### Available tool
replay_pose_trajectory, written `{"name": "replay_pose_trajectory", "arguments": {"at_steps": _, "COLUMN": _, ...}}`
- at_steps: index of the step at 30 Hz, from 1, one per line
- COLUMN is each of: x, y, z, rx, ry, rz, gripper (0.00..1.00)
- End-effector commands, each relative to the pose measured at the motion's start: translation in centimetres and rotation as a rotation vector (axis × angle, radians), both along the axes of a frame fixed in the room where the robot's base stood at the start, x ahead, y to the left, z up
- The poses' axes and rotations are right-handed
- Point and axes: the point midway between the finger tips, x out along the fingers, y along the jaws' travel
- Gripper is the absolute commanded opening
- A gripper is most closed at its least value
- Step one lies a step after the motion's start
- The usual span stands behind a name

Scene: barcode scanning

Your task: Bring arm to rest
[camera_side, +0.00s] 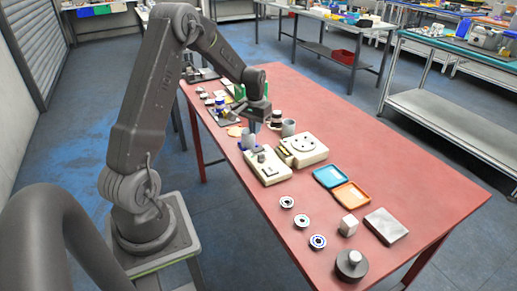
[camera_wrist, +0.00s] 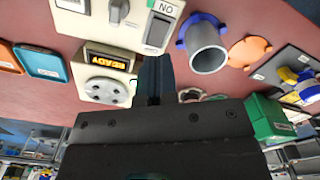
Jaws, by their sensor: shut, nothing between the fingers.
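My gripper (camera_wrist: 151,80) shows in the wrist view with its dark fingers together and nothing between them. In the side view my gripper (camera_side: 253,126) hangs above the red table (camera_side: 400,170), behind the cream machines. A cream box with a switch (camera_side: 267,166) stands below and in front of it, and it also shows at the top of the wrist view (camera_wrist: 95,20). A cream unit with a round plate (camera_side: 304,148) is to its right; in the wrist view its display reads READY (camera_wrist: 107,60).
A grey cylinder in a blue ring (camera_wrist: 207,50) stands near my fingers. The table's right side is clear.

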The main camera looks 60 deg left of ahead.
Motion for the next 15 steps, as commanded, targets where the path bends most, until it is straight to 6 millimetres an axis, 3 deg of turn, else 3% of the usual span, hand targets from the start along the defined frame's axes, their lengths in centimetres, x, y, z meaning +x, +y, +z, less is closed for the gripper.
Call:
{"name": "replay_pose_trajectory", "arguments": {"at_steps": 4, "x": 0.1, "y": -0.3, "z": 0.4, "rx": 0.004, "ry": -0.005, "rz": -0.006, "gripper": 0.00}}
{"name": "replay_pose_trajectory", "arguments": {"at_steps": 7, "x": 0.3, "y": -1.9, "z": 2.3, "rx": 0.018, "ry": -0.024, "rz": -0.030, "gripper": 0.00}}
{"name": "replay_pose_trajectory", "arguments": {"at_steps": 11, "x": 0.1, "y": -6.2, "z": 6.8, "rx": 0.051, "ry": -0.076, "rz": -0.093, "gripper": 0.00}}
{"name": "replay_pose_trajectory", "arguments": {"at_steps": 15, "x": -1.6, "y": -12.0, "z": 11.7, "rx": 0.085, "ry": -0.145, "rz": -0.178, "gripper": 0.00}}
